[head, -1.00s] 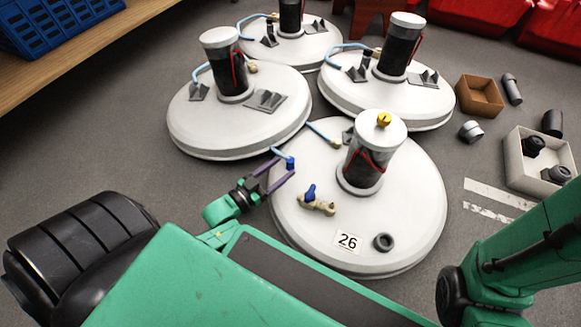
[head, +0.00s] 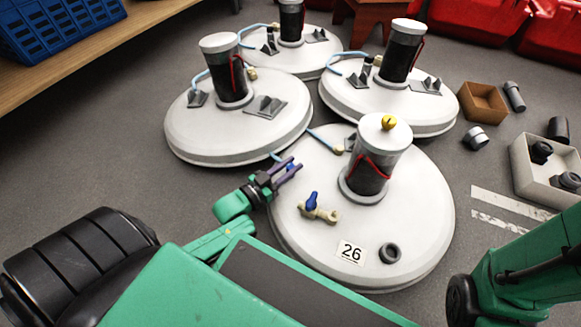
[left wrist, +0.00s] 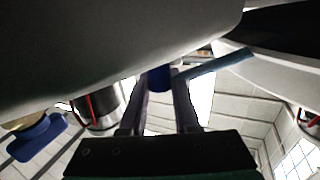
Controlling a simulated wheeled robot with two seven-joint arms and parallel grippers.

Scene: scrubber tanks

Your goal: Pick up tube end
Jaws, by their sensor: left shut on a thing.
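The dark blue tube end (head: 291,166) sits at the left edge of the front white tank (head: 415,245), partly hidden by my left gripper (head: 289,170). In the left wrist view the tube end (left wrist: 158,78) is between the two purple fingers of my left gripper (left wrist: 165,88), which is shut on it. A light blue tube (left wrist: 220,65) runs from there to the right. In the head view the tube (head: 322,140) leads to a brass fitting (head: 339,150) on the tank. My right gripper is out of view; only part of the right arm shows.
A blue-handled valve (head: 320,212) and a black ring (head: 390,253) lie on the front tank, with a dark cylinder (head: 370,170) upright. Several similar tanks stand behind. A brown box (head: 482,101) and a white box (head: 527,180) stand on the floor at right.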

